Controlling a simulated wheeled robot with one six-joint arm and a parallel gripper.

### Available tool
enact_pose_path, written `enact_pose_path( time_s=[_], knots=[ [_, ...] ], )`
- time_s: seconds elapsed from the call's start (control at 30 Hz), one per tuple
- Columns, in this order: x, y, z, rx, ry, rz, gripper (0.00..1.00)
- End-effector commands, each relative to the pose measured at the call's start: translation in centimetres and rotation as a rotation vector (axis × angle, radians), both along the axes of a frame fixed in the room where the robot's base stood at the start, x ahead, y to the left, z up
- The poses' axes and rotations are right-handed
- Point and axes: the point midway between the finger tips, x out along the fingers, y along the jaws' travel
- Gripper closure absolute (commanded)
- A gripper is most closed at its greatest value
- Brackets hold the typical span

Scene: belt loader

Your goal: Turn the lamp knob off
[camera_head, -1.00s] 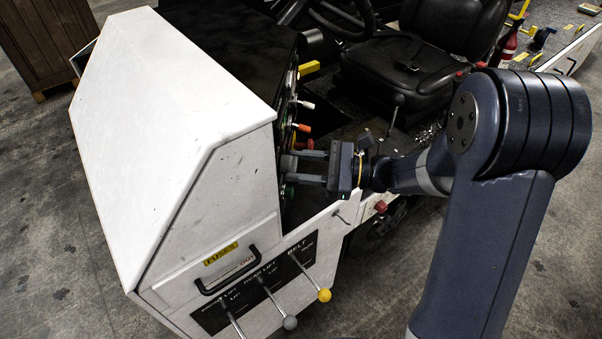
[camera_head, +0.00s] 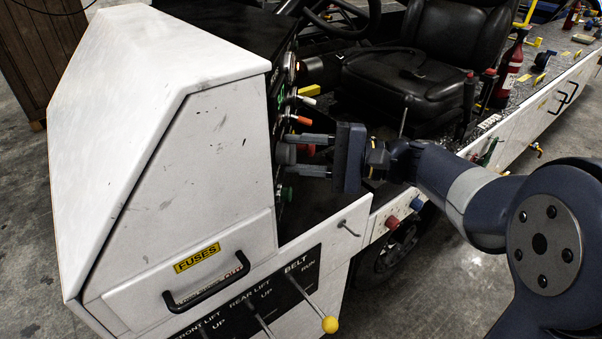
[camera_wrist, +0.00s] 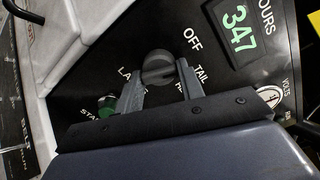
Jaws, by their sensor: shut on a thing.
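The lamp knob (camera_wrist: 158,66) is a round grey knob on the black panel, with white lettering around it. "OFF" stands to its upper right, "TAIL" to its right, and a partly covered word starting "LA" to its left. My gripper (camera_wrist: 159,82) is shut on the knob, one finger on each side. The exact way the knob points is hard to tell. In the head view my gripper (camera_head: 297,154) reaches the panel from the right, and the grey knob (camera_head: 285,154) shows between its fingertips.
Orange (camera_head: 300,120) and white (camera_head: 306,100) levers project above my gripper. Below are the fuse drawer handle (camera_head: 207,290) and the yellow-tipped belt lever (camera_head: 330,325). A black seat (camera_head: 420,75) stands behind.

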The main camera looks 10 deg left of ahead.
Motion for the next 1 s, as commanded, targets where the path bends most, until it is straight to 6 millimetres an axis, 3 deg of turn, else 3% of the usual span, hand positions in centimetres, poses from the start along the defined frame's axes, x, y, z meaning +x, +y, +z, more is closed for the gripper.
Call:
enact_pose_path(
  time_s=[0.03,0.5,1.0],
  knots=[
    [-0.03,0.00,-0.75,0.003,-0.043,0.001,0.86],
    [-0.01,0.00,-0.29,0.024,-0.324,0.001,0.86],
    [0.00,0.00,-0.03,0.027,-0.377,0.002,0.86]
  ],
)
